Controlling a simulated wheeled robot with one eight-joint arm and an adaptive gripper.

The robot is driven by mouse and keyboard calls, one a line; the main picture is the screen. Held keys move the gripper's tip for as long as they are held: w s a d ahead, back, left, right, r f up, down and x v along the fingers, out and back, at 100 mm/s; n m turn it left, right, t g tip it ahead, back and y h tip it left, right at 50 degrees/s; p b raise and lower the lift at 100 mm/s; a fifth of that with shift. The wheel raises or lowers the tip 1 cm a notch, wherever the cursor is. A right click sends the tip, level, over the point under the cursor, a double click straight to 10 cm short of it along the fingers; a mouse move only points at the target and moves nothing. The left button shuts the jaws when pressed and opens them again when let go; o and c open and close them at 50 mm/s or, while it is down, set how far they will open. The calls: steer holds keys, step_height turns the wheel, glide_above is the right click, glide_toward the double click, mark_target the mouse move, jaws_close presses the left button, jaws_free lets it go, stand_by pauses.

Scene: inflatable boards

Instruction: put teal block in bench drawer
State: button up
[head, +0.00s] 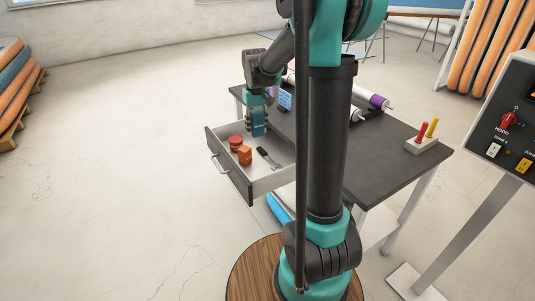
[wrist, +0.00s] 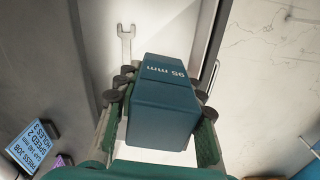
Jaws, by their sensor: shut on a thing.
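The teal block (wrist: 160,105), marked "95 mm", is between the fingers of my gripper (wrist: 160,88) in the wrist view. My gripper (head: 257,112) is shut on it and points down in the head view, with the block (head: 259,127) at the back end of the drawer. The bench drawer (head: 229,172) is pulled open, its pale inside showing. The block hangs over or just inside the drawer; its height above the drawer floor is hard to tell. My arm hides part of the bench.
The dark bench top (head: 385,150) bears rollers and a peg block (head: 422,145). A control panel (head: 508,120) stands at right.

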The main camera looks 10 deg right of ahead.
mark_target(257, 177)
steer(key=shift+s+a+n, duration=0.3)
steer(key=shift+s+n, duration=0.1)
steer(key=shift+s, duration=0.3)
steer(key=shift+s+a+f, duration=0.1)
steer(key=shift+s+f, duration=0.1)
steer(key=shift+s, duration=0.1)
steer(key=shift+n, duration=0.3)
step_height(257, 177, down, 20)
steer(key=shift+s+r, duration=0.1)
steer(key=shift+r, duration=0.05)
steer(key=o, duration=1.2)
steer(key=shift+o, duration=0.2)
